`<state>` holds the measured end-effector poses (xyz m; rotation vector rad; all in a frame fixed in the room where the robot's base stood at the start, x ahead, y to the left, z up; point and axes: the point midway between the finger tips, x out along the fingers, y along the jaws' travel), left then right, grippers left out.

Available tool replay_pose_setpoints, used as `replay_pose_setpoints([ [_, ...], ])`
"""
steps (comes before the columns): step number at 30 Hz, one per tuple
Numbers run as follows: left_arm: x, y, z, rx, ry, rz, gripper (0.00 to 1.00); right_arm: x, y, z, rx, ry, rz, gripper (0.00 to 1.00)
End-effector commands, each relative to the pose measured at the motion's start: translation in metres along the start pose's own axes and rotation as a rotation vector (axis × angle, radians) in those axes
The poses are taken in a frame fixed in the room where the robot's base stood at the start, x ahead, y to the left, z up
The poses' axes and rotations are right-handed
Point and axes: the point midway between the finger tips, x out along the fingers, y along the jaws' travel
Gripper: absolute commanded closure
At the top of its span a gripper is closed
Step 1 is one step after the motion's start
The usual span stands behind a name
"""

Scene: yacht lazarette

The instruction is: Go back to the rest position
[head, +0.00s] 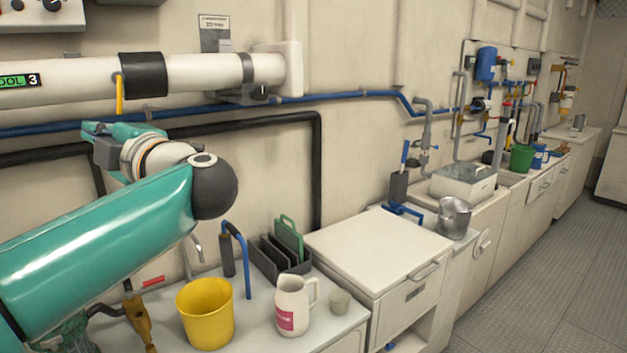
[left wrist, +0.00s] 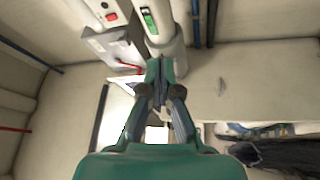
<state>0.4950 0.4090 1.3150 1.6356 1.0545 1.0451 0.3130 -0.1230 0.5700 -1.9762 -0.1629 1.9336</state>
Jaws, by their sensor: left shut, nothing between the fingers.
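My left arm (head: 100,240) comes in from the left and bends back at a dark round joint. My left gripper (head: 95,130) is at the far end of that bend, in front of the wall below the white pipe, and is partly hidden. The left wrist view shows its two fingers (left wrist: 160,70) closed together at the tips with nothing between them. The gripper is clear of the counter items. My right gripper does not show in either view.
A white pipe (head: 200,72) and a blue hose (head: 340,96) run along the wall near my left gripper. Below, the counter holds a yellow bucket (head: 206,315), a white jug (head: 291,304) and a dark rack (head: 272,262). Open grated floor (head: 530,260) lies at right.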

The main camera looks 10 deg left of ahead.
Motion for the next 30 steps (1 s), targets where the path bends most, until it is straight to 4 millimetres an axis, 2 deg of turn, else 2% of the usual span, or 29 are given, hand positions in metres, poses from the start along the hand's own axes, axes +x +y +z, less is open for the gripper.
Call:
replay_pose_setpoints([
  [5,-0.009,-0.008,0.051,0.107,-0.089,0.099,1.00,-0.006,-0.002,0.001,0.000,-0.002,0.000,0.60],
  [8,-0.017,-0.019,0.087,0.181,-0.161,0.161,1.00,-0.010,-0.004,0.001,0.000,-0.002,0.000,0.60],
  [11,-0.030,-0.039,0.128,0.271,-0.254,0.223,1.00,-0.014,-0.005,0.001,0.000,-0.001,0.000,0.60],
  [14,-0.049,-0.072,0.178,0.386,-0.386,0.288,1.00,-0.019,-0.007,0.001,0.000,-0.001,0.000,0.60],
  [15,-0.059,-0.091,0.199,0.439,-0.452,0.312,1.00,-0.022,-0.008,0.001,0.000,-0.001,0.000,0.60],
  [17,-0.076,-0.124,0.228,0.517,-0.556,0.341,1.00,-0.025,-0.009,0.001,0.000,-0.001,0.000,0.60],
  [18,-0.089,-0.147,0.244,0.568,-0.626,0.356,1.00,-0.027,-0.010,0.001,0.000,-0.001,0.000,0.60],
  [20,-0.109,-0.183,0.265,0.639,-0.734,0.370,1.00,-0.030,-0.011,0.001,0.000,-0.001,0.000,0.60],
  [22,-0.133,-0.228,0.283,0.720,-0.861,0.376,1.00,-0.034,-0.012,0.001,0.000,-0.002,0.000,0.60],
  [26,-0.181,-0.315,0.297,0.858,-1.104,0.359,1.00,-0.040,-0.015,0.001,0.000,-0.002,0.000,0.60],
  [30,-0.238,-0.405,0.286,0.988,-1.371,0.306,1.00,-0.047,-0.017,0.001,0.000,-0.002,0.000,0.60],
])
